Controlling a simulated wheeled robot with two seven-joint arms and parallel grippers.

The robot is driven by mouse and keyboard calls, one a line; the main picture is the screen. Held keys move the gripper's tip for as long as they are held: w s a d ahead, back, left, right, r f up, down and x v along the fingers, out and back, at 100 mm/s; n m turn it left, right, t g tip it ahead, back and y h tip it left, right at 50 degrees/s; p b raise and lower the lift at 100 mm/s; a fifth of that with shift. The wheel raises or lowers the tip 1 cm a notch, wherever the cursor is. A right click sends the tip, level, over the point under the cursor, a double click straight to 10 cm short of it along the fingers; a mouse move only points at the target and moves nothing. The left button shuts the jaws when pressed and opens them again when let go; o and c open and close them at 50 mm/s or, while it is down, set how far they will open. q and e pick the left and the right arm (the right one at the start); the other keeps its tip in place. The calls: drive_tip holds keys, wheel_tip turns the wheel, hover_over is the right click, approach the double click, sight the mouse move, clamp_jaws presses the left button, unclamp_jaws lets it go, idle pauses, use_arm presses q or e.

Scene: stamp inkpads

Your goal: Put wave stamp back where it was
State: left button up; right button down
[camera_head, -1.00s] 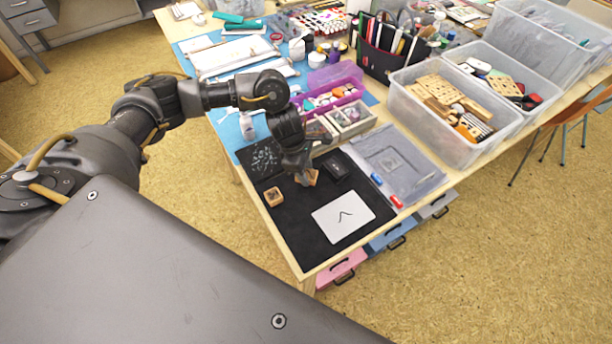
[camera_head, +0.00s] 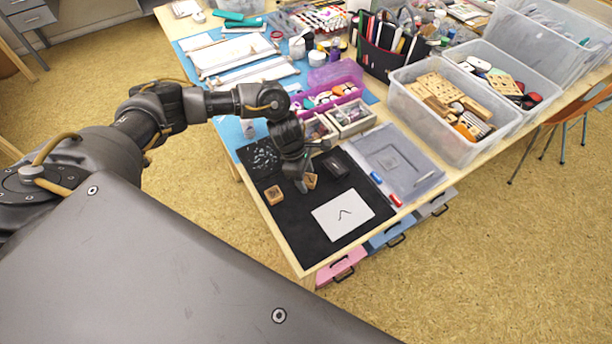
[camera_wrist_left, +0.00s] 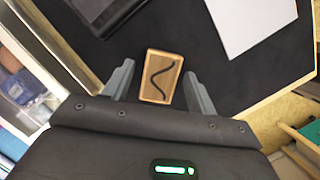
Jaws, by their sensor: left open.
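The wave stamp (camera_wrist_left: 160,77) is a small wooden block with a dark wavy line on its top face. It lies on the black mat (camera_wrist_left: 215,75), between the two fingers of my left gripper (camera_wrist_left: 158,88) in the left wrist view. The fingers are open, with a gap on each side of the stamp. My right gripper is not in view.
A dark inkpad (camera_head: 335,167) lies just right of the gripper. A white card (camera_head: 343,215) with a caret-like mark lies on the mat's front part. A grey tray (camera_head: 415,185) and small boxes (camera_head: 351,117) stand behind. The mat's near left part is bare.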

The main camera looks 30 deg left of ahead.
use_arm(q)
drive_tip(key=shift+r, duration=0.1)
drive_tip(key=shift+r, duration=0.2)
drive_tip(key=b+v, duration=0.2)
drive_tip(key=v, duration=0.9)
drive_tip(key=shift+r, duration=0.4)
drive_tip(key=shift+a, duration=0.2)
